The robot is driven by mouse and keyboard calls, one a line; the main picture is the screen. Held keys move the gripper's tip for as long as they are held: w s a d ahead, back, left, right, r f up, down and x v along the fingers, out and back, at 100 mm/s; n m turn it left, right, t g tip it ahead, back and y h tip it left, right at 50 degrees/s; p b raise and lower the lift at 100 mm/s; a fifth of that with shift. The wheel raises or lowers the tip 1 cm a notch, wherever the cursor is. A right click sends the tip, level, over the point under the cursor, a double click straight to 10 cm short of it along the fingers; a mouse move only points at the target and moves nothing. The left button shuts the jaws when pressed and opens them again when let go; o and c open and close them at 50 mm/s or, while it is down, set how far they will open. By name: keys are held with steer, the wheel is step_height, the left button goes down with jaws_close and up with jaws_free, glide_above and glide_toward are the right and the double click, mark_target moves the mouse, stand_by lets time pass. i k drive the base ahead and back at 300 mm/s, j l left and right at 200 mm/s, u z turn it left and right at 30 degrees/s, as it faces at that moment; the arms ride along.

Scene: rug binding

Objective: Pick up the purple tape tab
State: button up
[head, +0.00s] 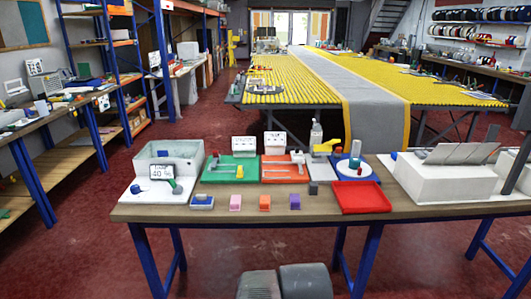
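The purple tape tab (295,202) is a small block near the front edge of the wooden workbench (300,224). It stands at the right end of a short row, beside an orange tab (265,202) and a pink tab (235,202). Clear bench top separates the tabs. Nothing covers the purple tab in the head view. My gripper is not in view, so its state and its place relative to the tab do not show.
A red tray (360,197) lies right of the purple tab, and a small dark grey block (313,188) is close behind it. Green (230,178) and orange-red (276,177) boards lie behind the row. A white-and-blue item (202,202) sits left. A white box unit (440,178) stands far right.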

mark_target(294, 204)
steer(key=i+l+u, duration=0.25)
steer(key=i+l, duration=0.15)
steer(key=i+l+u, duration=0.3)
steer(key=i+l, duration=0.2)
